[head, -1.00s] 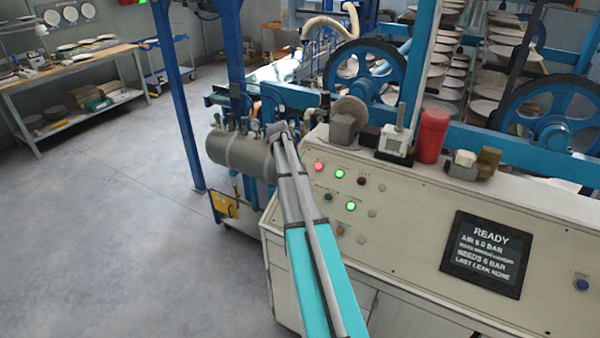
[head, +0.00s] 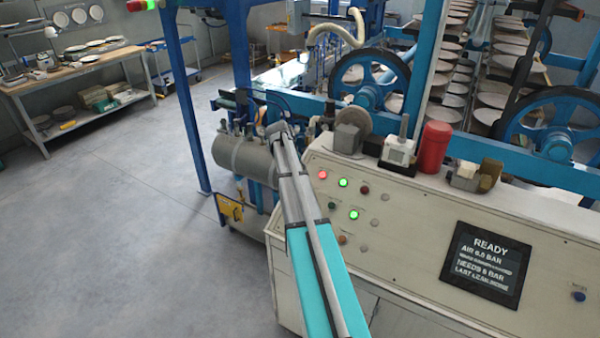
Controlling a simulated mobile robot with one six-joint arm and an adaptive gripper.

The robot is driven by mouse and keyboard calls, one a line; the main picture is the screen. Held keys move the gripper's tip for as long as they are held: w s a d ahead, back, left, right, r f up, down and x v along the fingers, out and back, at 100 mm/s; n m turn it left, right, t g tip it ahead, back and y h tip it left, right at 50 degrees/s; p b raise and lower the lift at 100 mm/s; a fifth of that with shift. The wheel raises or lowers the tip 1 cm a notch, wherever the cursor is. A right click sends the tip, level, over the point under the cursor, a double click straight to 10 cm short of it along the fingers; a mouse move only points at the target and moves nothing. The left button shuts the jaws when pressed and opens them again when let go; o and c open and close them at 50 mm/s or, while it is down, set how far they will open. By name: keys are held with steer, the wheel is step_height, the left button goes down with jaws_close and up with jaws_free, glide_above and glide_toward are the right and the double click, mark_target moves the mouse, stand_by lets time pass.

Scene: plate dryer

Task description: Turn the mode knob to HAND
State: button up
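The cream control panel (head: 415,215) fills the lower right of the head view. Its left part carries a lit red light (head: 322,174), two lit green ones (head: 343,182), a dark red button (head: 365,190), an orange button (head: 341,240) and small grey round parts (head: 375,222). I cannot tell which part is the mode knob, and its labels are too small to read. My arm crosses in front of the panel's left edge. My gripper cannot be made out at the arm's far end.
A dark screen (head: 486,264) reads READY, AIR 6.0 BAR. A red cylinder (head: 435,143) and small devices stand on the panel's top edge. A grey tank (head: 242,155) lies left of my arm. Open floor (head: 120,240) and a workbench (head: 75,80) are at left.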

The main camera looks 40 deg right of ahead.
steer(key=shift+p+v, duration=0.9)
steer(key=shift+v, duration=0.25)
steer(key=s+a+f+n+y+b, duration=0.1)
steer(key=s+a+f+b, duration=0.2)
steer(key=a, duration=1)
steer(key=s+a+f+n+t+y+b, duration=0.1)
steer(key=s+a+f+b, duration=0.3)
steer(key=s+a, duration=0.6)
steer(key=s+a+f+n+y+b, duration=0.1)
steer(key=s+a+f+n+b, duration=0.2)
steer(key=a, duration=1.4)
steer(key=s+f+b, duration=0.1)
steer(key=s+f, duration=0.1)
steer(key=s, duration=0.2)
steer(key=shift+t+y, duration=0.4)
steer(key=shift+s+f, duration=0.1)
